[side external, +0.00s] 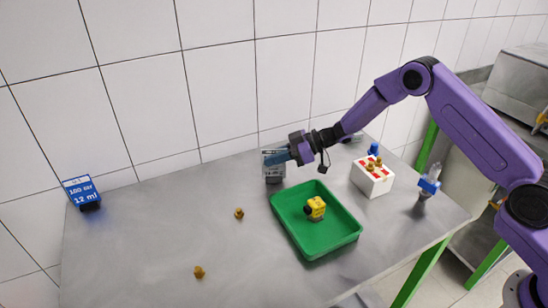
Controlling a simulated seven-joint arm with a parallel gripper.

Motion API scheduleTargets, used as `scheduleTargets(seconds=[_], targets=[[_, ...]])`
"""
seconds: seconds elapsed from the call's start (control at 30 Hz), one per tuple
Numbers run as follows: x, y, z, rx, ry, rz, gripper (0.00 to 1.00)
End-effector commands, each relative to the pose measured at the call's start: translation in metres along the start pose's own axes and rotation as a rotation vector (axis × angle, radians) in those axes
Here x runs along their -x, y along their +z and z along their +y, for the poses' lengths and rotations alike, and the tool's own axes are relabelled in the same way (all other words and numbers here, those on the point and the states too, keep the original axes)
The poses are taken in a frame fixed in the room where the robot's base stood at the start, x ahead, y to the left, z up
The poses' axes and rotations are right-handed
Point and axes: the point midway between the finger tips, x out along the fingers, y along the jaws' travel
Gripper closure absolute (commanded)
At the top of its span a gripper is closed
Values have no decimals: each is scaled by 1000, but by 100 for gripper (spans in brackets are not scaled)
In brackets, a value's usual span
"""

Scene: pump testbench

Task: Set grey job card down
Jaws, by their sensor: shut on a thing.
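The grey job card (274,173) is upright near the back of the table, behind the green tray's left corner. Its print is too small and covered to read. My gripper (275,157) reaches in from the right and is shut on the card's upper part, its bluish fingers hiding some of the face. The card's lower edge is at or close to the table top; I cannot tell whether it touches.
A green tray (336,249) holds a yellow part (315,208). A white box (372,181) with brass fittings and a blue-and-clear part (428,182) stand right. A blue card (81,192) stands far left. Two brass fittings (239,213) (199,272) lie on the otherwise clear left table.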

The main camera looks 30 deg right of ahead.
Motion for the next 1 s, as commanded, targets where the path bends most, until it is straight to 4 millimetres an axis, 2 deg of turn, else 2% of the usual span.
scheduleTargets(seconds=[0.27, 0.3, 0.37, 0.73, 0.87, 1.0], targets=[[-1, 3, 0, -1, 0, 0, 100], [-1, 2, 0, -1, 0, 0, 82], [-1, 2, 0, 0, 0, 0, 66], [1, -1, 0, 1, 0, 0, 66], [17, -1, 1, -2, 2, 0, 66], [44, 0, 1, -1, 4, 0, 66]])
